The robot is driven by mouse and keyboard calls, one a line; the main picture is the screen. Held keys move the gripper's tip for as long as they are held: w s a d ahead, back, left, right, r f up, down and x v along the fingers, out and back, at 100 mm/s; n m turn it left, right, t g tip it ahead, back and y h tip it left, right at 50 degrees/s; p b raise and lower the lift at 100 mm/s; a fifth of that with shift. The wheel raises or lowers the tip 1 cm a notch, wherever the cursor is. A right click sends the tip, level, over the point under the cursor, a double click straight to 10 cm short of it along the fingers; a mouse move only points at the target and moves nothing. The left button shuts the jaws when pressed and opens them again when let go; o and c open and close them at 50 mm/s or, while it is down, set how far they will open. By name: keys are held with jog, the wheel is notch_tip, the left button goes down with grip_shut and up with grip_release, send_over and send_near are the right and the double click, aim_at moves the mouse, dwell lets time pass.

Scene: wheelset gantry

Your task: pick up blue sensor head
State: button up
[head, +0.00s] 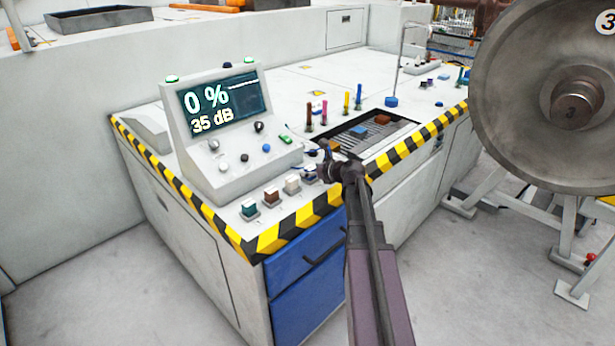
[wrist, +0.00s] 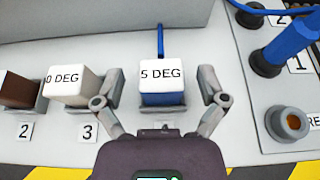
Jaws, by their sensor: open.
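The blue sensor head (wrist: 162,98) is a small block with a blue body and a white top marked "5 DEG". It sits upright in a grey holder in the wrist view, with a blue cable (wrist: 160,40) behind it. In the head view it (head: 310,173) is at the right end of the block row, partly hidden by my arm. My gripper (wrist: 161,80) is open, with one finger on each side of the block and visible gaps between. In the head view my gripper (head: 325,168) is over the bench's front edge.
A white-topped "0 DEG" block (wrist: 73,80) and a brown block (wrist: 20,88) stand to the left. A blue plug (wrist: 290,48) and round socket (wrist: 287,123) are to the right. The console (head: 225,130) rises behind the row. A large wheel (head: 550,90) stands at right.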

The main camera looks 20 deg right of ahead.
aim_at(311, 168)
grip_shut()
jog(key=shift+r, duration=0.15)
dwell(0.4)
notch_tip(311, 168, up, 4)
jog(key=p, duration=0.3)
jog(key=shift+f+p, duration=0.25)
jog(key=shift+p, duration=0.15)
jog(key=s+r+p, duration=0.1)
jog(key=s, duration=1.5)
jog(key=shift+r, duration=0.15)
